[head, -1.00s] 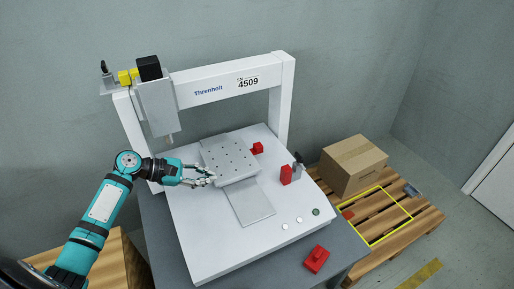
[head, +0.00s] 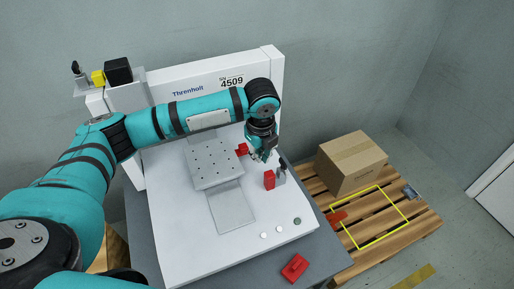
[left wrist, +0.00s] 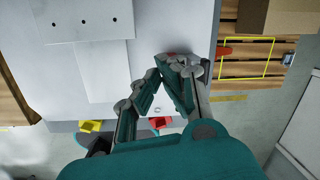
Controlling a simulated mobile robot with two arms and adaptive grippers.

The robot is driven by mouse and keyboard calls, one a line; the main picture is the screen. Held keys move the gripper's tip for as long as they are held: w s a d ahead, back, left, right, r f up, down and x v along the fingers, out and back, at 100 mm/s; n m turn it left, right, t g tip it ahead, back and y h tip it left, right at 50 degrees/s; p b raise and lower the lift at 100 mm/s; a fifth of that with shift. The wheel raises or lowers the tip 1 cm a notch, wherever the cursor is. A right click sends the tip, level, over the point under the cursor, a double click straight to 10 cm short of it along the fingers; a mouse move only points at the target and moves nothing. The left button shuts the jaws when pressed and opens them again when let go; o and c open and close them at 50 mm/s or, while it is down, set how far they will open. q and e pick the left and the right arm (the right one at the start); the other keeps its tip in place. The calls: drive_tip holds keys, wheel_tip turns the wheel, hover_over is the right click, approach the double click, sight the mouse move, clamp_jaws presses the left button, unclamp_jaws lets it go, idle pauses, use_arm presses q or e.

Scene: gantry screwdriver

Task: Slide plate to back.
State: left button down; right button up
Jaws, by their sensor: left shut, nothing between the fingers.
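The grey plate (head: 213,165) with several small holes sits on the white machine bed, over a plain grey slide strip (head: 230,208) that runs toward the front. Part of the plate (left wrist: 92,22) also shows at the top left of the left wrist view. My left gripper (head: 260,153) is shut and empty, pointing down to the right of the plate, beside a red block (head: 269,181) and apart from the plate. Its closed fingers (left wrist: 168,68) show in the left wrist view. My right gripper is in neither view.
The white gantry frame (head: 272,65) stands behind, partly hidden by my left arm. Another red block (head: 242,149) is right of the plate's back. A red part (head: 294,268) lies at the table's front right. A cardboard box (head: 350,165) stands on a wooden pallet (head: 415,222).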

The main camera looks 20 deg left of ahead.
sight(244, 147)
use_arm(q)
drive_tip(key=a+f+m+b, duration=0.1)
drive_tip(key=f, duration=0.2)
drive_tip(key=w+a+f+m+y+b, duration=0.1)
drive_tip(key=f, duration=0.2)
drive_tip(key=w+a+f+m+b, duration=0.1)
drive_tip(key=f, duration=0.2)
drive_tip(key=shift+w+a, duration=0.1)
drive_tip(key=shift+w, duration=0.15)
drive_tip(key=shift+w+a+b, duration=0.3)
drive_tip(key=shift+w+a, duration=0.75)
drive_tip(key=shift+a, duration=0.15)
drive_tip(key=shift+w+a, duration=0.3)
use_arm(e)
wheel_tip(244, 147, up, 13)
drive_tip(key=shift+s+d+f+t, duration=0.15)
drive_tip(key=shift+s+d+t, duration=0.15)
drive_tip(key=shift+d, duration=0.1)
use_arm(q)
drive_tip(key=w+a+p, duration=0.2)
drive_tip(key=a, duration=0.1)
drive_tip(key=shift+w+r+p, duration=0.15)
drive_tip(key=shift+w+p, duration=0.2)
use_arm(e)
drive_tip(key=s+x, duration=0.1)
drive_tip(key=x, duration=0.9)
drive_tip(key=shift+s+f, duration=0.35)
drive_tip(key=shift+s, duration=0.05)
